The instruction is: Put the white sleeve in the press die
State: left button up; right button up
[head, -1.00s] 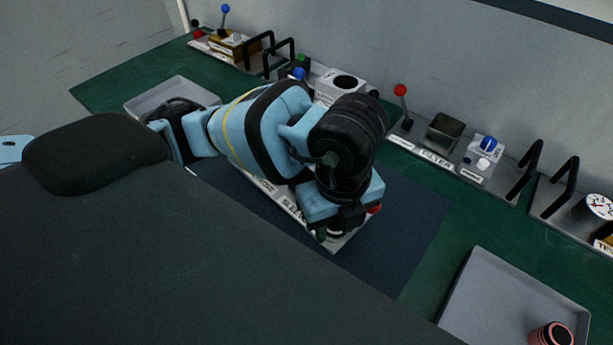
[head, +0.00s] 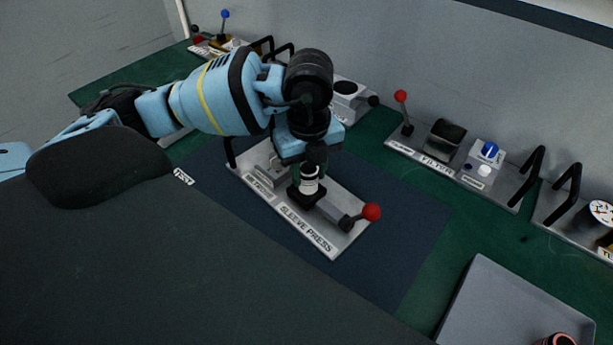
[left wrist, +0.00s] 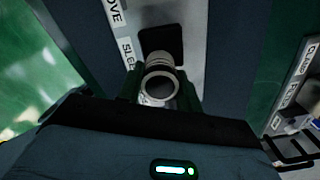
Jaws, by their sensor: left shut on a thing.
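The white sleeve (head: 310,184) is a small pale ring with dark bands. My left gripper (head: 315,168) is shut on it from above and holds it upright at the press die. The die (head: 306,198) is a black square block on the sleeve press plate (head: 331,243). The sleeve's lower end is at the block; I cannot tell whether it is seated or just above. In the left wrist view the sleeve (left wrist: 160,82) shows as an open ring between the fingers of my left gripper (left wrist: 160,92). My right gripper is not in view.
The press lever with its red knob (head: 371,212) lies to the right of the die. A filter station (head: 437,158) with another red-knobbed lever stands behind. A grey tray (head: 500,290) lies at the lower right. The dark blue mat (head: 400,225) is clear around the press.

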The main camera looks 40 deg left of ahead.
aim_at(307, 178)
pick_arm(q)
jog(key=shift+w+a, duration=0.25)
jog(key=shift+a, duration=0.1)
jog(key=shift+w+a+f, duration=0.1)
jog(key=shift+f, duration=1.7)
jog(key=shift+f, duration=0.2)
jog(key=o, duration=1)
jog(key=shift+r, duration=0.15)
notch_tip(307, 178, up, 12)
jog(key=shift+r+p, duration=0.1)
jog(key=shift+p, duration=0.3)
